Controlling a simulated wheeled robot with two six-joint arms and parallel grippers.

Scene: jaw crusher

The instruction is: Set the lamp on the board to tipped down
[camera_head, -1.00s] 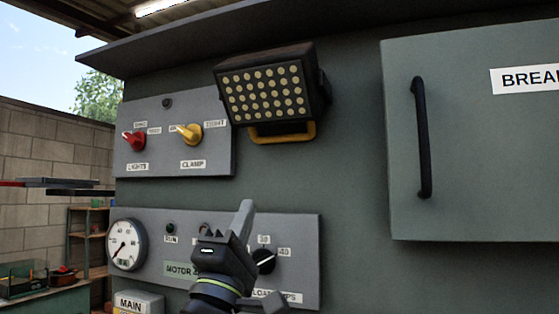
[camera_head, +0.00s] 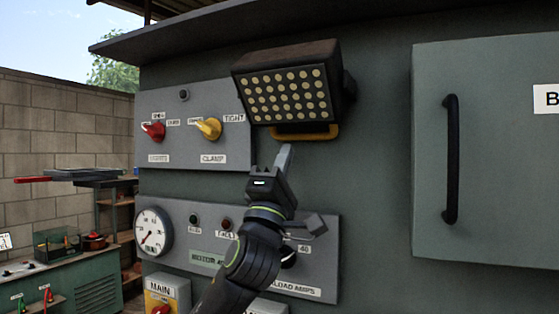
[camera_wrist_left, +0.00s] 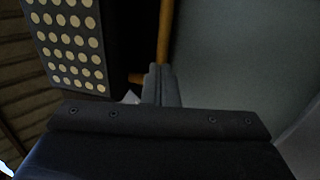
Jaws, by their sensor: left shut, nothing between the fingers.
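The lamp (camera_head: 290,95) is a dark box with rows of pale round LEDs, mounted on the upper grey-green board. A yellow handle bar (camera_head: 318,134) runs along its lower edge. My left gripper (camera_head: 285,155) is shut and empty, its fingertips pointing up just below the yellow bar. I cannot tell whether they touch it. In the left wrist view the lamp face (camera_wrist_left: 70,40) is at upper left, the yellow bar (camera_wrist_left: 165,35) runs up from the fingers (camera_wrist_left: 158,85). My right gripper is not in view.
A panel with a red knob (camera_head: 153,131) and a yellow knob (camera_head: 208,128) is left of the lamp. A lower panel with a gauge (camera_head: 153,232) lies behind my left arm. A cabinet door with a black handle (camera_head: 451,160) stands out at right.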

